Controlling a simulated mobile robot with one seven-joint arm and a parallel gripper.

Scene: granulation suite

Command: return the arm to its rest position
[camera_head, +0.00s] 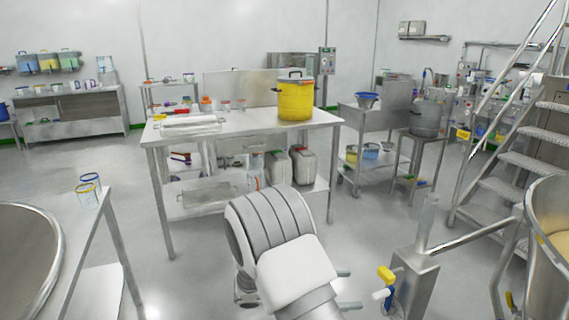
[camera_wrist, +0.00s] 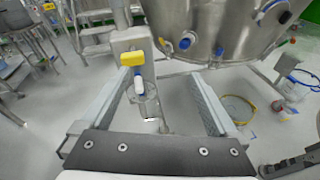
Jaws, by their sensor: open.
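My gripper (camera_head: 347,289) is low in the front middle of the head view, partly hidden behind my own white and grey arm. In the wrist view my gripper (camera_wrist: 159,78) has its two fingers wide apart with nothing held between them. A steel post (camera_wrist: 132,42) with a yellow handle (camera_wrist: 131,59) and a white and blue fitting (camera_wrist: 140,86) shows beyond and between the fingers. In the head view the yellow handle (camera_head: 386,274) is just right of the gripper. I cannot tell the exact gap; no contact is visible.
A steel table (camera_head: 240,130) with a yellow pot (camera_head: 295,100) stands ahead. A steel vessel (camera_head: 548,270) and stairs (camera_head: 530,160) are at right. A side table (camera_head: 85,232) with clear containers (camera_head: 89,193) is at left. Open floor (camera_head: 180,275) lies left of my arm.

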